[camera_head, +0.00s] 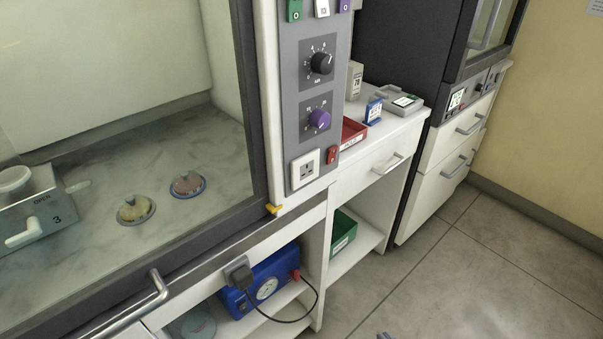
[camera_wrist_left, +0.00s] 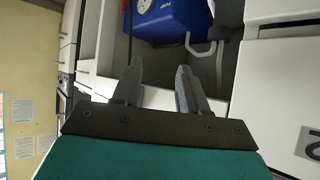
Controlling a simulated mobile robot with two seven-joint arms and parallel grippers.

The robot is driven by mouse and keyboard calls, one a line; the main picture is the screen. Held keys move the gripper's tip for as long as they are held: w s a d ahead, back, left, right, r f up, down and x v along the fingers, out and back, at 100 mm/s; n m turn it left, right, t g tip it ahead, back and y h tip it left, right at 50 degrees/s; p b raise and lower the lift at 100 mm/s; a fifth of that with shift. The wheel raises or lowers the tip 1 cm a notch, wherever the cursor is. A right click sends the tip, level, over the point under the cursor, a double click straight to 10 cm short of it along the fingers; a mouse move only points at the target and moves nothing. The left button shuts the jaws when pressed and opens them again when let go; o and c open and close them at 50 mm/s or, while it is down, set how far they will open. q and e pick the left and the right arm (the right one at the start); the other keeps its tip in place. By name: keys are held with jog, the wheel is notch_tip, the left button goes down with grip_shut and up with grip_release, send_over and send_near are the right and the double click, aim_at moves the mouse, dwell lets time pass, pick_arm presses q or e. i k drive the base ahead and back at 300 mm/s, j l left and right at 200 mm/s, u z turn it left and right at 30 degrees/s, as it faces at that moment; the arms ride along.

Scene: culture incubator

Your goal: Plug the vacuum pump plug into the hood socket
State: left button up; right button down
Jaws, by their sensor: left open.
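The blue vacuum pump (camera_head: 267,284) with a round gauge sits on a shelf under the hood. The dark plug (camera_head: 238,274) is at the pump's upper left. A black cable (camera_head: 316,303) loops from the pump's right side below it. The hood socket (camera_head: 305,168) is a white square outlet low on the grey control panel, with nothing in it. In the left wrist view, my left gripper (camera_wrist_left: 159,70) is open and empty, pointing toward the pump (camera_wrist_left: 175,20). A dark cable (camera_wrist_left: 131,30) hangs near its left finger. The plug cannot be made out there. My right gripper is not in view.
A red switch (camera_head: 332,154) is right of the socket, with knobs (camera_head: 320,119) above. The hood's glass and a metal handle (camera_head: 137,308) are left of the pump. A green bin (camera_head: 342,232) is on the adjoining shelf.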

aim_at(243, 278)
jog(key=l+u, duration=0.4)
jog(key=l, duration=0.65)
jog(key=l+u, duration=0.4)
jog(key=l, duration=0.65)
jog(key=k, duration=0.05)
